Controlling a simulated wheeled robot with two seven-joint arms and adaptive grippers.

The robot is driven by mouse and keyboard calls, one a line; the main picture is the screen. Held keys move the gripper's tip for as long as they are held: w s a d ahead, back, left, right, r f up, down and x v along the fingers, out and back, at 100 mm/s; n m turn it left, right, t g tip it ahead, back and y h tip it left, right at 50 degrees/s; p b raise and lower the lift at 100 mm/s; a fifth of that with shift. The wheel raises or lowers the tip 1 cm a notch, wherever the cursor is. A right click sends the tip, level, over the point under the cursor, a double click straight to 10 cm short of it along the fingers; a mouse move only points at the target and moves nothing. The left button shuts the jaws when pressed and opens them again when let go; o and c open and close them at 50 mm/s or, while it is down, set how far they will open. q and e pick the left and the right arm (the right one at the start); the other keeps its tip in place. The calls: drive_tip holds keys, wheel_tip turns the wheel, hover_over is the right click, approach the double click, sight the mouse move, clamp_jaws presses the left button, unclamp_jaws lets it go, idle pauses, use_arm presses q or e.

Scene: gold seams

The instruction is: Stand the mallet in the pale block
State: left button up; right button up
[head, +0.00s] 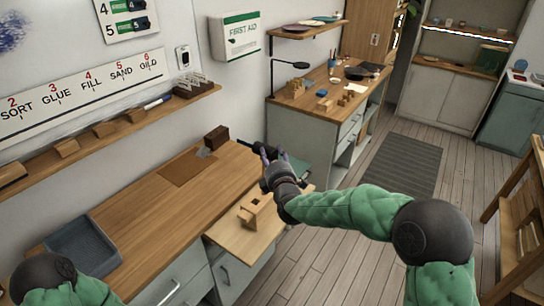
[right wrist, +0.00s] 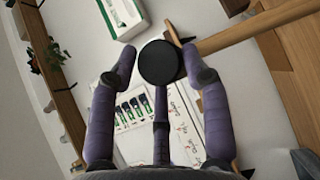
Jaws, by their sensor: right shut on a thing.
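In the head view a dark end of the mallet (head: 244,142) sticks out to the left of the fingers. The pale block (head: 262,213) is a light wooden block with dark openings, standing on the pull-out board. My right gripper is above and beyond the block, apart from it. The fingers' contact on the handle is hidden. My left gripper is out of view.
The pull-out board (head: 236,240) projects from the wooden bench (head: 130,210). A dark brown block (head: 216,138) stands at the bench's far end, and a grey tray (head: 82,246) lies at the near left. A second bench (head: 310,100) with small items stands beyond.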

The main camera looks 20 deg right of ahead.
drive_tip(key=shift+f+b, duration=0.45)
drive_tip(key=shift+f, duration=0.15)
idle(0.4)
drive_tip(key=o, duration=1.4)
drive_tip(key=shift+f, duration=0.1)
drive_tip(key=shift+s, duration=0.15)
drive_tip(key=shift+s, duration=0.9)
drive_tip(key=s+p, duration=0.1)
drive_tip(key=s, duration=0.6)
drive_tip(key=shift+a, duration=0.3)
drive_tip(key=shift+r, duration=0.3)
